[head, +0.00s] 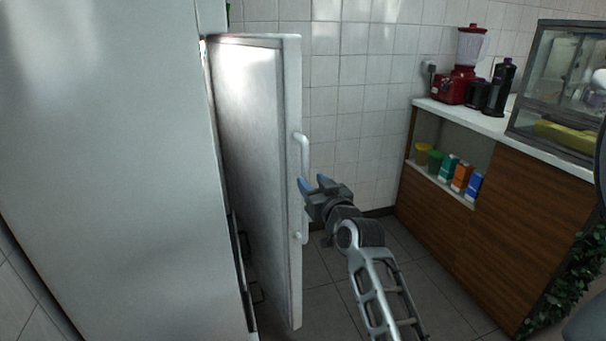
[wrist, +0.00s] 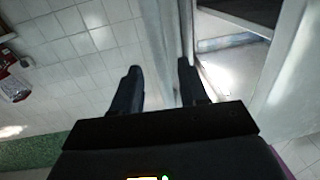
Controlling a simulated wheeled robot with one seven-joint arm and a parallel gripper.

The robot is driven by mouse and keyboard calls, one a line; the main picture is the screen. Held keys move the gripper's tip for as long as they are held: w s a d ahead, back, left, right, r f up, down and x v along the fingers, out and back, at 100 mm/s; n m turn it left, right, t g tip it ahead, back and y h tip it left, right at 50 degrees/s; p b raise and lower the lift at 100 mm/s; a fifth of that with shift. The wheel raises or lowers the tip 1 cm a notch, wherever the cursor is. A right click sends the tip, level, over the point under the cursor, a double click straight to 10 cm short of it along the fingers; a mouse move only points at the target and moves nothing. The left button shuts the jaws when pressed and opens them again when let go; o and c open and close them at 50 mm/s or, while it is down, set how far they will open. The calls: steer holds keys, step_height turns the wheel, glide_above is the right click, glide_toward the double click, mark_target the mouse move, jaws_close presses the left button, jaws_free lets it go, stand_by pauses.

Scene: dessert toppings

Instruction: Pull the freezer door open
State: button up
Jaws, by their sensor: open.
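The freezer door (head: 250,130) stands swung out from the tall white cabinet (head: 110,150) in the head view, its inner face showing and a wide gap open beside it. A white handle (head: 304,150) runs down the outer side near its free edge; its middle is hidden behind my gripper. My gripper (head: 314,184) is at handle height by that edge, fingers apart. In the wrist view my gripper (wrist: 158,72) shows two dark, spread fingers with nothing clearly held between them. A pale upright strip, perhaps the door edge or handle, lies beyond them. I cannot tell whether a finger touches the handle.
A wooden counter (head: 480,230) stands at the right, with a red blender (head: 467,65) and a glass display case (head: 560,80) on top. Cartons and tubs fill its shelf. A tiled wall (head: 350,110) is behind the door. Grey floor (head: 325,290) is clear between door and counter.

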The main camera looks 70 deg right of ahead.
mark_target(306, 177)
steer(key=shift+p+x, duration=0.3)
steer(key=shift+x, duration=2.25)
steer(key=shift+c, duration=0.4)
jaws_close()
